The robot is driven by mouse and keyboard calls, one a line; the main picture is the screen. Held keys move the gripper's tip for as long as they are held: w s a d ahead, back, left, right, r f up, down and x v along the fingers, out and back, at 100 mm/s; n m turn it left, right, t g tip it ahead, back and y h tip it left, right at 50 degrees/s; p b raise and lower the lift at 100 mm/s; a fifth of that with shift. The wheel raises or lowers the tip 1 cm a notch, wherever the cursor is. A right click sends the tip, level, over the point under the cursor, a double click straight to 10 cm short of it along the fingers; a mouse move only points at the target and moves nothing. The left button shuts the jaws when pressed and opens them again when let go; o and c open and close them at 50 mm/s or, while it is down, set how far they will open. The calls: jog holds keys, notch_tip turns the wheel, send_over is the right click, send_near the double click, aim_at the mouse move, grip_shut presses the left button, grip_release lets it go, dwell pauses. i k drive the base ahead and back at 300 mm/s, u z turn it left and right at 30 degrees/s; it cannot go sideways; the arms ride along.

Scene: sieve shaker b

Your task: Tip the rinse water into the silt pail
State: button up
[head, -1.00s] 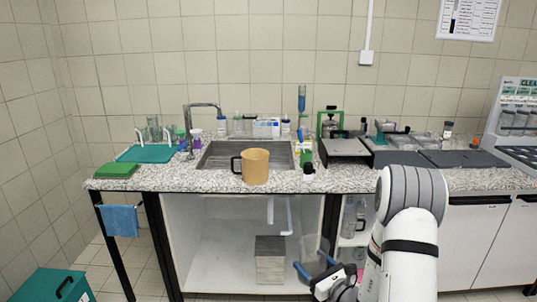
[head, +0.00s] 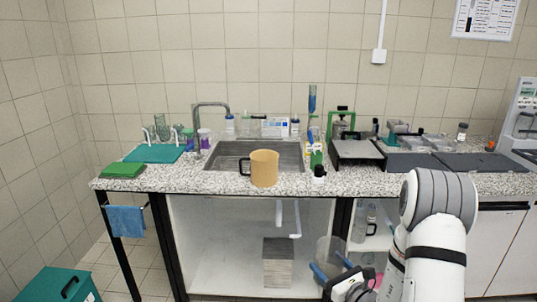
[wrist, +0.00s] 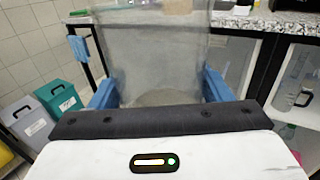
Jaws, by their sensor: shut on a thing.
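My gripper (head: 332,265) is low in front of the open cabinet under the counter. Its blue fingers (wrist: 160,90) are shut on a clear, see-through container (head: 329,247). In the wrist view the container (wrist: 160,50) stands between the fingers, its top cut off by the frame. A greyish patch shows low inside it; I cannot tell if this is water. No pail is clearly marked as the silt pail. A teal bin (head: 58,285) with a black handle stands on the floor at the lower left, and shows in the wrist view (wrist: 60,100).
A tan jug (head: 264,168) stands on the counter's front edge before the sink (head: 225,155). A grey bin (wrist: 28,120) stands beside the teal one. A blue cloth (head: 125,220) hangs at the counter's left end. A stack of grey slabs (head: 277,262) is inside the cabinet.

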aim_at(264, 162)
jog(key=i, duration=1.4)
jog(key=u, duration=0.05)
